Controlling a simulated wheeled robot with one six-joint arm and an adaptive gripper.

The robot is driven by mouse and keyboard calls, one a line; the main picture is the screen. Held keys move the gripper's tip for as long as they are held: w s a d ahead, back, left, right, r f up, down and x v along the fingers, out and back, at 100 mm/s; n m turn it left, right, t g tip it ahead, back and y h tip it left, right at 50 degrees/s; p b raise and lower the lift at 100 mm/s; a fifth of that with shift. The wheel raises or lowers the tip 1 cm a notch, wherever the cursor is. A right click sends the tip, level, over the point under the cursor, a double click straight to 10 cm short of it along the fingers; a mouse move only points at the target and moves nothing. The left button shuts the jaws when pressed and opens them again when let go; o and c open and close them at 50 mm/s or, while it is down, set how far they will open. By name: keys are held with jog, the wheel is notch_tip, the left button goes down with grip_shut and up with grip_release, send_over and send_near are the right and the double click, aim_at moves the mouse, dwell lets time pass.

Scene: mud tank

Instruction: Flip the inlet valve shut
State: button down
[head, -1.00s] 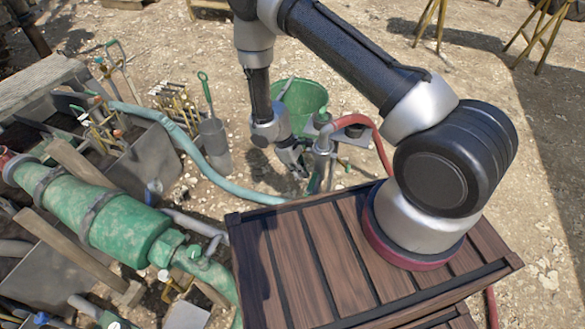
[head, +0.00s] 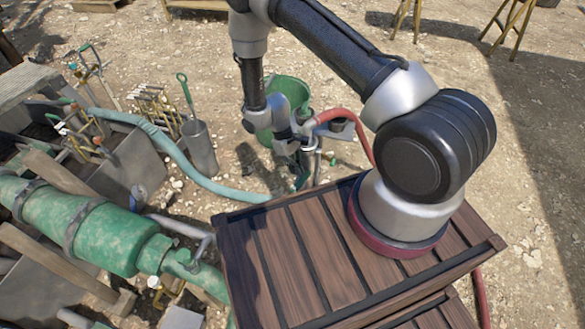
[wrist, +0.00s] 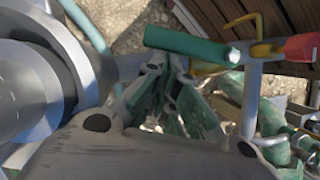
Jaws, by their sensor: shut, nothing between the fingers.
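A pipe stand (head: 318,160) with a red hose on its top stands beyond my arm in the head view. In the wrist view a green cylindrical grip (wrist: 190,45) joins a brass fitting (wrist: 262,52) at the red hose end (wrist: 300,47). A bent yellow rod (wrist: 243,19) rises beside the fitting. I cannot tell for certain which part is the inlet valve's lever. My gripper (head: 302,182) is shut and empty, pointing down close to the stand. In the wrist view its fingers (wrist: 170,85) lie close to the green grip; contact cannot be told.
A green bucket (head: 288,92) stands behind the stand. A pale blue hose (head: 195,172) runs along the ground at left. A grey bin (head: 199,150) with a green-handled tool and a large green pipe (head: 95,228) fill the left. Open gravel lies at the back right.

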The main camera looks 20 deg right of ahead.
jog(key=v, duration=1.2)
jog(key=w+a, duration=0.1)
jog(key=w+a+f, duration=0.1)
jog(key=shift+w+a+f+n, duration=0.2)
jog(key=shift+w+f+n, duration=0.1)
jog(key=shift+w, duration=0.05)
jog(key=s+d+f, duration=0.4)
jog(key=s+f, duration=0.2)
jog(key=f, duration=0.3)
jog(key=shift+s+f, duration=0.15)
jog(key=shift+s, duration=0.1)
